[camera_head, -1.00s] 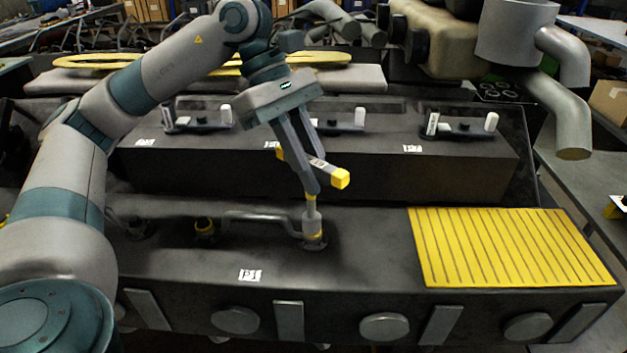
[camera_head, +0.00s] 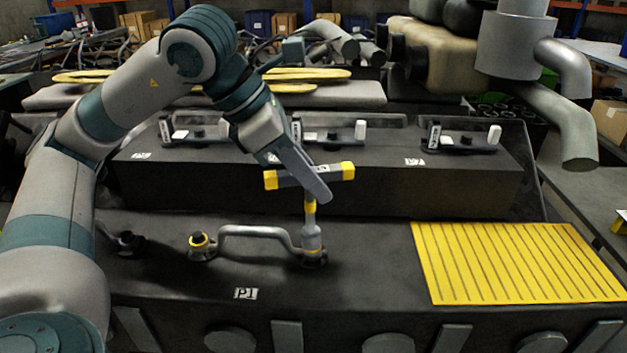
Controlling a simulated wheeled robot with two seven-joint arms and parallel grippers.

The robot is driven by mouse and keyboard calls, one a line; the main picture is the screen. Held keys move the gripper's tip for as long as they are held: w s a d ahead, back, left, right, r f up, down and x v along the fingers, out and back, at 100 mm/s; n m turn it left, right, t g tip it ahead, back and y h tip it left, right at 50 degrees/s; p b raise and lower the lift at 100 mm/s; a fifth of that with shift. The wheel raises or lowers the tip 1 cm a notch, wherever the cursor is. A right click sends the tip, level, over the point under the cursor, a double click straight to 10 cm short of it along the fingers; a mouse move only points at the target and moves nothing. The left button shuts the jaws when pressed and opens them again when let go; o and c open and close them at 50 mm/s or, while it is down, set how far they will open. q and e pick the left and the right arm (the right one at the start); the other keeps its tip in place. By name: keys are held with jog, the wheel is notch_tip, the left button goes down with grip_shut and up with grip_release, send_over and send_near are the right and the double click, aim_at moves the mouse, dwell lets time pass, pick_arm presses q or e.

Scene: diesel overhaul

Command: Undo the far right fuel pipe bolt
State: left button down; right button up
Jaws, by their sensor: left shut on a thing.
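My left gripper (camera_head: 309,178) is shut on the T-handle wrench, on its grey and yellow crossbar (camera_head: 341,171). The wrench stands about upright, and its grey socket (camera_head: 312,238) sits over the bolt at the right end of the grey fuel pipe (camera_head: 255,231). The socket hides that bolt. A second bolt (camera_head: 199,240) with a yellow ring and dark head shows at the pipe's left end. My right gripper is not in view.
A yellow slatted mat (camera_head: 515,262) lies on the dark engine block to the right. A raised block behind carries several rocker assemblies (camera_head: 460,138). A grey exhaust pipe (camera_head: 565,125) hangs at the right. The block between pipe and mat is clear.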

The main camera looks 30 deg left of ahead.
pick_arm(q)
jog(key=n+t+y, duration=0.1)
jog(key=n+y, duration=0.1)
jog(key=n, duration=0.2)
jog(key=shift+r+n, duration=0.1)
jog(key=shift+n, duration=0.3)
jog(key=shift+d+f+n+t+y+b, duration=0.1)
jog(key=shift+f+n+t+y+b, duration=0.1)
jog(key=shift+n+t+y+b, duration=0.1)
jog(key=shift+r+n+y, duration=0.15)
jog(key=shift+n+y, duration=0.15)
jog(key=shift+n, duration=0.2)
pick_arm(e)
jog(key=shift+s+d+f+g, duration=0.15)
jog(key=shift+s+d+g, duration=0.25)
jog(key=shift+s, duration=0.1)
pick_arm(q)
jog(key=shift+r, duration=0.8)
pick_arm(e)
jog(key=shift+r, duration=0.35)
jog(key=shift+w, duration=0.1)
